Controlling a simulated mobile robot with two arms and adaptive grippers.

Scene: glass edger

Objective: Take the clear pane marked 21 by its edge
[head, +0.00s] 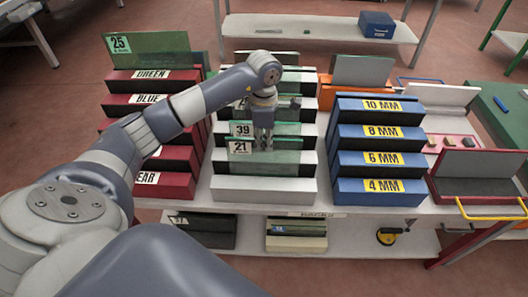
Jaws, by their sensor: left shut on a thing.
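The clear pane marked 21 (285,158) stands upright, greenish and see-through, in the front slot of the white stepped rack (262,193) at mid-table. Its label is at its upper left corner. My left gripper (264,146) comes down from above and is shut on the pane's top edge. A pane marked 39 (242,130) stands in the slot just behind, close to the gripper's fingers. My left arm crosses the view from the lower left and hides part of the red rack. My right gripper is not in view.
Left is a red rack (164,151) with a green pane marked 25 (150,48). Right is a blue rack (372,190) with yellow thickness labels. Further right are a grey-panelled stand and a yellow handle (492,213). A lower shelf (350,240) holds a suction cup (388,236).

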